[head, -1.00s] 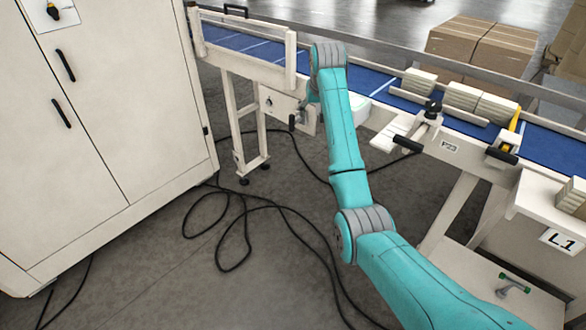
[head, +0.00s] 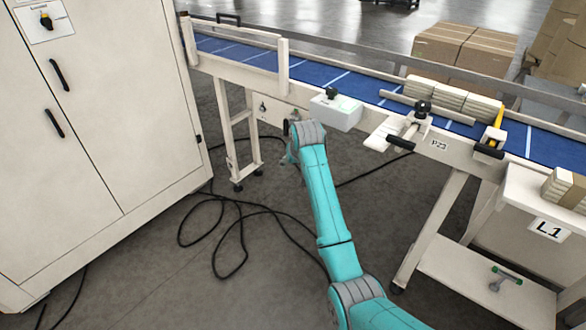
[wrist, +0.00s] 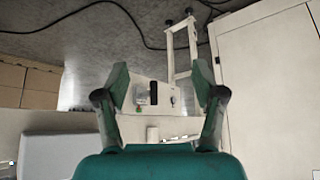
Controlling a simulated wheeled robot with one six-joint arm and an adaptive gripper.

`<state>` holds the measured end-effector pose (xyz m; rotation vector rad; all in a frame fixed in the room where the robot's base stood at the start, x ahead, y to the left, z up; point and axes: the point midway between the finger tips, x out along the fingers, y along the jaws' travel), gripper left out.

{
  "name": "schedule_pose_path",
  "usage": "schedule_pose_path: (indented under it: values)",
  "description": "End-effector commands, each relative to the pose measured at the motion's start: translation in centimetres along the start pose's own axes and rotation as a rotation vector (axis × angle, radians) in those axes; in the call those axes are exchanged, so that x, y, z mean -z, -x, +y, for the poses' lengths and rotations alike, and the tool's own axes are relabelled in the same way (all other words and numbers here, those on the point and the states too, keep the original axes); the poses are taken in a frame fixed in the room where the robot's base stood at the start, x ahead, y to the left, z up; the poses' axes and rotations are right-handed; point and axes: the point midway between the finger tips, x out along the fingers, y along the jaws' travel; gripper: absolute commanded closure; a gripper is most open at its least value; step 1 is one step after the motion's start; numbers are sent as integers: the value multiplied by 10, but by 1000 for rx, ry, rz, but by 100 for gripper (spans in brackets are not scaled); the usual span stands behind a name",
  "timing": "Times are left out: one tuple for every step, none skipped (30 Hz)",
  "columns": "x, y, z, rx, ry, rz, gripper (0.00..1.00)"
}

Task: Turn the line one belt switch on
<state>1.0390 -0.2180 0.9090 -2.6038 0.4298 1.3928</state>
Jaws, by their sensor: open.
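A pale panel hangs under the blue belt's near side and carries a small dark switch (head: 263,107); no label on it is readable. In the wrist view this panel (wrist: 146,109) lies beyond my gripper (wrist: 162,86), between the spread fingers. It shows a black block (wrist: 154,91), a small dark switch (wrist: 173,99) and a greenish piece. My gripper is open and empty, with no visible contact. In the head view my wrist hides much of the gripper and the panel's right part. A white box with a dark knob (head: 331,93) stands at the belt's near edge.
A tall cabinet (head: 90,130) with a rotary switch (head: 46,21) stands at the left. The conveyor (head: 330,76) carries pale stacks (head: 455,98). A clamp handle (head: 402,142) juts from its front. Black cable (head: 232,240) loops on the floor.

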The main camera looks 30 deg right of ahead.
Motion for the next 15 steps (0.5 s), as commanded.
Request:
schedule_pose_path:
  values:
    - [-5,-3,-1,1,2,3,31]
    - [-7,-4,-2,2,3,6,31]
    - [-9,-5,-2,3,4,8,31]
    - [-10,-6,-3,3,4,9,31]
    - [-11,-6,-3,3,5,10,31]
    - [-13,-7,-3,4,5,11,31]
    - [-13,-8,-4,4,5,12,31]
    - [-14,-8,-4,4,6,12,31]
    - [-14,-8,-4,4,6,13,31]
    - [-14,-8,-4,4,6,13,31]
    - [-14,-8,-4,4,6,13,31]
    - [-14,-8,-4,4,6,13,31]
    - [-14,-8,-4,4,6,13,31]
    - [-14,-8,-4,4,6,13,31]
    - [-14,-8,-4,4,6,13,31]
